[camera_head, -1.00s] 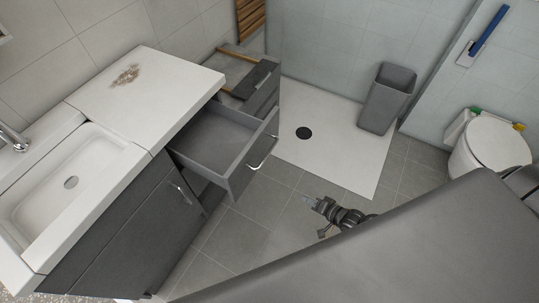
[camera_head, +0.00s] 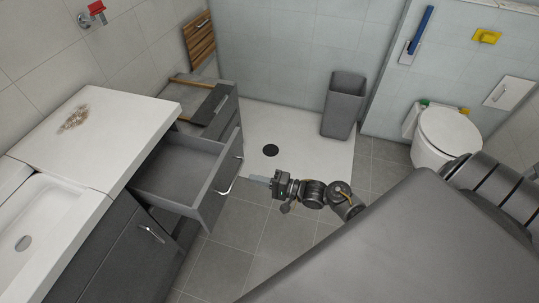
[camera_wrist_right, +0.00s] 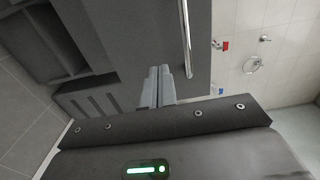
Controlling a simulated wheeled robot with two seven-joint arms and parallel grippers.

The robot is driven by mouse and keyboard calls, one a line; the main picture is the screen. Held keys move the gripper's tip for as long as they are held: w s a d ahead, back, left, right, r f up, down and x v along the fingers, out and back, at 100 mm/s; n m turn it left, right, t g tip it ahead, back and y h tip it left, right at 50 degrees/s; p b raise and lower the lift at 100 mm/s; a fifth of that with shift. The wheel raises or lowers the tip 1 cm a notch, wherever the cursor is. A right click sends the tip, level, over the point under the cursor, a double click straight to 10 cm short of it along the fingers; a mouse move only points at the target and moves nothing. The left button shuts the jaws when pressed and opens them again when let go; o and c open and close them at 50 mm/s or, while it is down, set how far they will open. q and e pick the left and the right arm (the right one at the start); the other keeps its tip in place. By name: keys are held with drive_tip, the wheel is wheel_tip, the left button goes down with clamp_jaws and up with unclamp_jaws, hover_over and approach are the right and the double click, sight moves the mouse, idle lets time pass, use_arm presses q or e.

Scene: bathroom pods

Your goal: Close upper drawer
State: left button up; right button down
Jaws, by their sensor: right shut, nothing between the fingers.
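The upper drawer (camera_head: 185,172) is a grey open box pulled well out of the dark vanity cabinet, under the white countertop. It is empty inside. Its front panel carries a silver bar handle (camera_head: 230,177). My right gripper (camera_head: 257,180) is in front of the drawer front, a little right of the handle, with its fingers pointing at the panel. In the right wrist view the closed fingers (camera_wrist_right: 158,86) stand before the dark front beside the handle (camera_wrist_right: 186,40). They look close to the panel; I cannot tell whether they touch it. My left gripper is not in view.
A cabinet door (camera_head: 130,255) with its own handle is below the sink (camera_head: 30,230). A grey bin (camera_head: 343,105) stands on the white shower floor (camera_head: 310,150). A toilet (camera_head: 445,135) is at the right. Grey floor tiles in front of the vanity are clear.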

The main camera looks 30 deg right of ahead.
sight(229, 172)
drive_tip(key=x, duration=0.7)
